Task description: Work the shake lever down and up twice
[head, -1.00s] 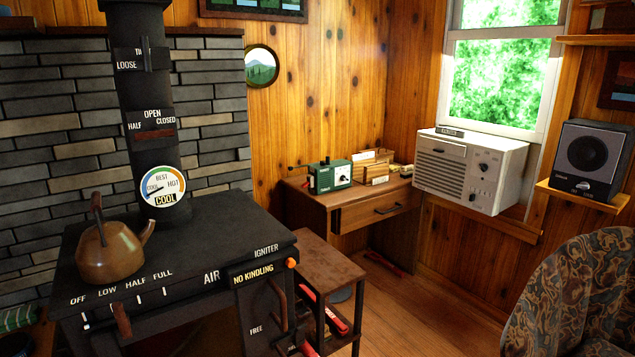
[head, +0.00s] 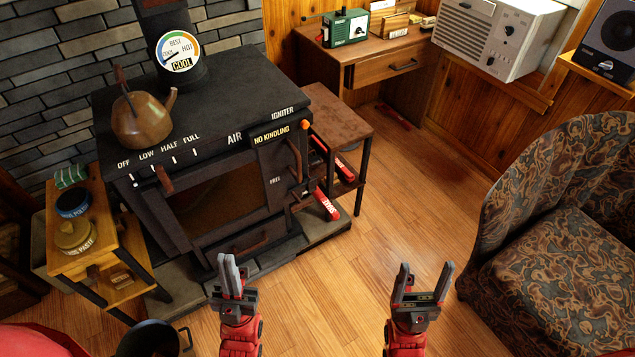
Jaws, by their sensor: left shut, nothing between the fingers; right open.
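My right gripper (head: 426,272) is open and empty over the floor, further right.
A copper kettle (head: 142,120) is on the stove top. A small side table (head: 340,105) stands right of the stove, and a wooden stand (head: 98,240) with tins is at left. A patterned armchair (head: 560,225) fills the right. Floor between is clear.

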